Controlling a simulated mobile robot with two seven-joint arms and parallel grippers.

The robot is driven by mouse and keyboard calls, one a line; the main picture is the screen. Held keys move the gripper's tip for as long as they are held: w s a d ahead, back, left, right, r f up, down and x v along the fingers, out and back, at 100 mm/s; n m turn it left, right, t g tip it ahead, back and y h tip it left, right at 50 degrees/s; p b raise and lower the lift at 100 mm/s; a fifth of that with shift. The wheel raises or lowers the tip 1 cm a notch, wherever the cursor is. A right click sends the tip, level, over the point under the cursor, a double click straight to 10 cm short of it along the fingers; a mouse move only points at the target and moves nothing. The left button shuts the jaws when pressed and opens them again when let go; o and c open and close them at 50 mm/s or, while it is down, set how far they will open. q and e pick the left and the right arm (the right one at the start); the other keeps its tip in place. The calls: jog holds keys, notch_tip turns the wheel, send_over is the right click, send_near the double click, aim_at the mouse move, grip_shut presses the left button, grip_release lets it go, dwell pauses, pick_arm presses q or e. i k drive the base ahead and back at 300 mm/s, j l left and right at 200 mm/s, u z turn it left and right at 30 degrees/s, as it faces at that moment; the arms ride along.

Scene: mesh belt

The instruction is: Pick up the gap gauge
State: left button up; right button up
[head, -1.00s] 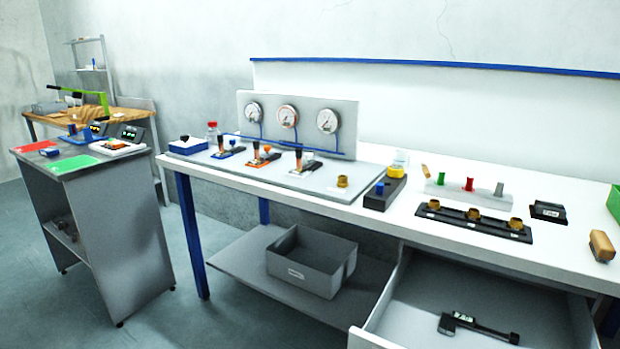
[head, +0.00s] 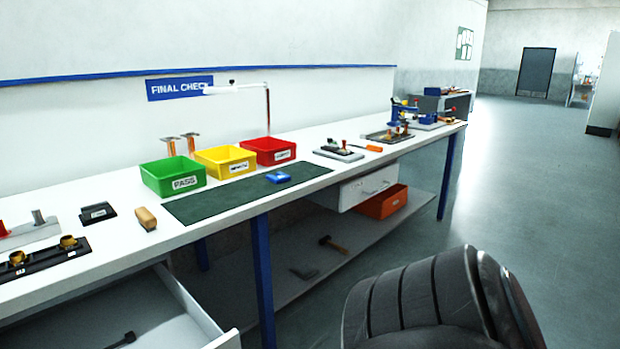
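I cannot tell for sure which thing is the gap gauge. A dark tool (head: 122,340) lies in the open drawer (head: 165,318) at the lower left, cut off by the bottom edge of the head view. A small blue item (head: 278,177) lies on the dark green mat (head: 240,196) on the bench. A small black labelled block (head: 97,213) sits on the bench at the left. Neither of my grippers is in view.
The white bench (head: 330,180) runs along the wall. Green (head: 173,187), yellow (head: 225,172) and red (head: 270,160) bins stand at the back. A wooden-handled block (head: 146,218) lies left of the mat. A hammer (head: 333,243) is on the lower shelf. Open floor is at the right.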

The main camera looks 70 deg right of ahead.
aim_at(280, 177)
jog(key=z, duration=2.05)
jog(key=i+l+u, duration=0.1)
jog(key=i+l, duration=0.2)
jog(key=i+l+u, duration=0.1)
jog(key=i+l, duration=0.2)
jog(key=i+l+u, duration=0.1)
jog(key=i+l, duration=0.15)
jog(key=i+l+u, duration=0.1)
jog(key=i+l, duration=0.15)
jog(key=l, duration=0.2)
jog(key=i+l+u, duration=0.1)
jog(key=i+l, duration=0.15)
jog(key=l, duration=0.15)
jog(key=i+l+u, duration=0.15)
jog(key=l, duration=0.25)
jog(key=i+l+u, duration=0.1)
jog(key=i+l, duration=0.2)
jog(key=l, duration=0.15)
